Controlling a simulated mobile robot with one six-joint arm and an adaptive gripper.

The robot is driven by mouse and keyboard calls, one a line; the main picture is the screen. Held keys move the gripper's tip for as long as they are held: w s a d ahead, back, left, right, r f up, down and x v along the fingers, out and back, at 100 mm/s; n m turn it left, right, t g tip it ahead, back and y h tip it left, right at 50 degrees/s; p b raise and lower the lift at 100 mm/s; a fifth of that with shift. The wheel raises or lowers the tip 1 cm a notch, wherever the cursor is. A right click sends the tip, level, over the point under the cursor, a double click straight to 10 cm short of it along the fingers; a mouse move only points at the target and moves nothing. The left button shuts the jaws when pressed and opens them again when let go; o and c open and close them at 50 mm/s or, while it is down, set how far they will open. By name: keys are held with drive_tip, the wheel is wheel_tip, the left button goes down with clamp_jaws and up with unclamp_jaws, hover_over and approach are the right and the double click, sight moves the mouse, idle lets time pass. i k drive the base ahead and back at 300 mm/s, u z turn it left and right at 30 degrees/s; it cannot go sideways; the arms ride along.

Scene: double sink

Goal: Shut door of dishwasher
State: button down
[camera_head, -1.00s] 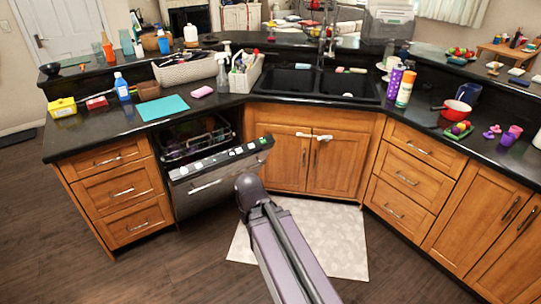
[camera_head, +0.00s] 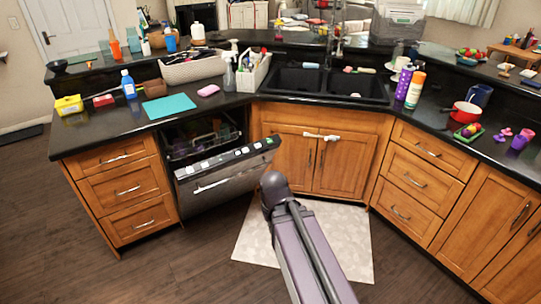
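The dishwasher door (camera_head: 222,182) is partly open, tilted out from the cabinet front below the counter. Its top edge with a row of light buttons faces up, and a bar handle runs across its front. Behind it, the dark dishwasher opening (camera_head: 200,138) shows part of a rack. My arm reaches in from the bottom of the picture, its visible end just right of and nearer than the door's right side. My gripper is not visible; I cannot tell whether anything touches the door.
A wooden drawer cabinet (camera_head: 125,190) stands left of the dishwasher. The sink cabinet (camera_head: 318,165) is at its right, with a pale mat (camera_head: 340,240) on the floor before it. Dark floor (camera_head: 190,265) is clear in front of the door.

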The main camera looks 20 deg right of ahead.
sight(233, 174)
drive_tip(key=u, duration=0.05)
drive_tip(key=i, duration=1)
drive_tip(key=z, duration=0.05)
